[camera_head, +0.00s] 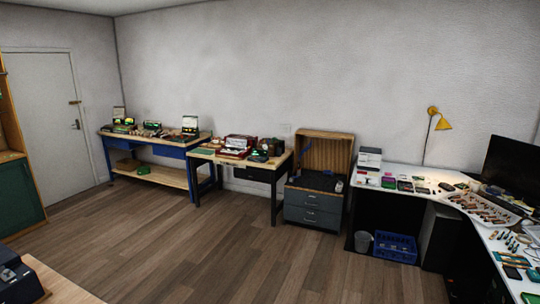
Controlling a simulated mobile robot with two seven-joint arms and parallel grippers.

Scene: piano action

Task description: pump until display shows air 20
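No pump or display reading "air" can be made out for certain in the head view. Several small devices with green-lit parts stand on the blue bench (174,149) along the far wall. A red case (237,145) and dark devices (268,147) with green spots sit on the wooden-topped table (203,156) right of it. A dark device (18,281) is partly in view on a wooden surface (62,284) at the bottom left, cut off by the frame. Any writing is too small to read. Neither of my grippers is in view.
A grey drawer cabinet (313,208) stands right of the middle. A white desk (395,177) with many small parts and a black monitor (512,165) fills the right. A blue crate (396,247) and a grey bin (362,241) are on the floor. The middle wooden floor (200,245) is clear.

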